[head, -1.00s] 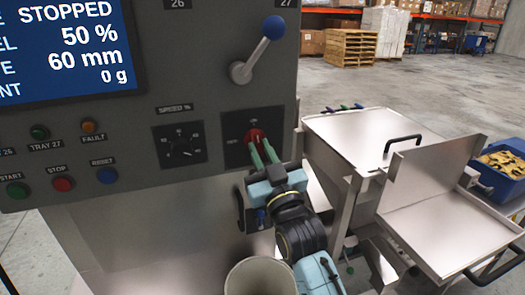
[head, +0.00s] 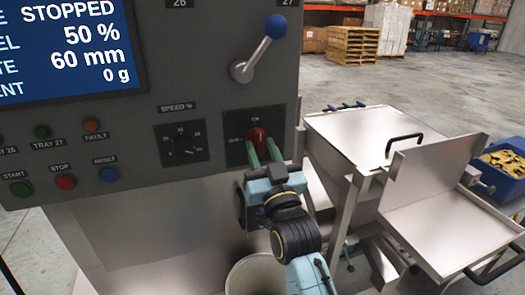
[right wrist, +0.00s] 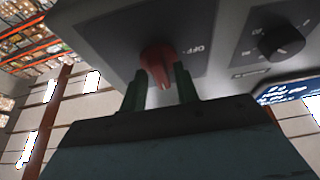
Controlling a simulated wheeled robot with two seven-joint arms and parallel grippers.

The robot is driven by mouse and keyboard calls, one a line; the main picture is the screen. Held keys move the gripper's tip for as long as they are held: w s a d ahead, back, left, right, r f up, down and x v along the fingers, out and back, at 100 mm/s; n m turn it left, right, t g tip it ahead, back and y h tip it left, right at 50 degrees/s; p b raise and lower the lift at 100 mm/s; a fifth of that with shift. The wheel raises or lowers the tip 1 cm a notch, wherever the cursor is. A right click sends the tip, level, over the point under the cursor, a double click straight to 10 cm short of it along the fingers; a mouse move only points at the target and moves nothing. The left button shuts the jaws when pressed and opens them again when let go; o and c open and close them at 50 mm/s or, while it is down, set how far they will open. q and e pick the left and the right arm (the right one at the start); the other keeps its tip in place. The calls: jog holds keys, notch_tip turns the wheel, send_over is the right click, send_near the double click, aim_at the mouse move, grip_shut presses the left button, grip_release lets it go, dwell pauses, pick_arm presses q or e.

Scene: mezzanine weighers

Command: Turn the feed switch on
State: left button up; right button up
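The feed switch is a red knob (head: 258,138) on a dark square plate on the grey panel. It stands about upright in the head view, its end towards the small upper label, which I cannot read clearly. The OFF label is at its left there. In the right wrist view the red knob (right wrist: 158,62) shows with its pale-marked end towards my gripper. My right gripper (head: 263,150) has its green fingers apart, one on each side of the knob's lower part; they also show apart in the right wrist view (right wrist: 160,85). My left gripper is not in view.
Left of the switch are the speed dial (head: 183,145) and several buttons. A blue-ball lever (head: 257,50) sits above. The screen (head: 65,48) reads STOPPED. A pale bin (head: 262,277) stands below my right arm. Metal trays (head: 440,220) stand to the right.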

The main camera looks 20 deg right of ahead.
jog(key=shift+o, duration=0.6)
jog(key=b+v, duration=0.2)
jog(key=v, duration=1.1)
jog(key=shift+s, duration=0.2)
jog(key=shift+f, duration=0.1)
